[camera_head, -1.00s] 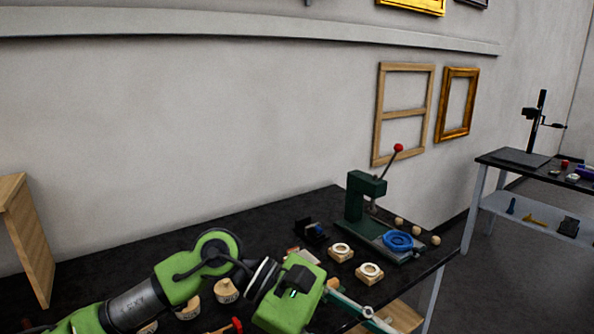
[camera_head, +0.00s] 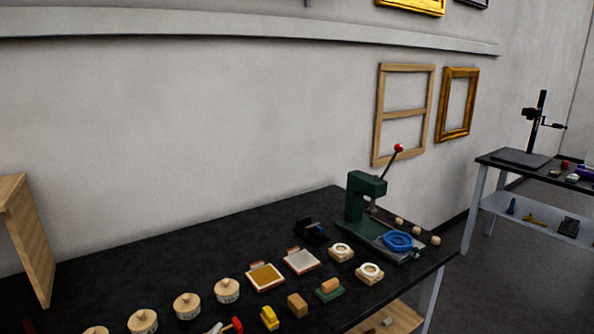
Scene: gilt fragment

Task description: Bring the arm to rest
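Neither of my arms nor grippers shows in the head view now. The black workbench (camera_head: 180,262) is seen without an arm over it. On it stand a green press (camera_head: 362,205) with a red-knobbed lever, and a blue ring (camera_head: 398,241) on the press's base. Whether either gripper is open or shut, or holds anything, is out of sight.
A row of several round wooden pots (camera_head: 227,290) runs along the bench. Two small square trays (camera_head: 265,277), a yellow piece (camera_head: 269,318), a wooden block (camera_head: 297,305) and a green-based block (camera_head: 329,289) lie nearby. A second table (camera_head: 545,172) stands at the right.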

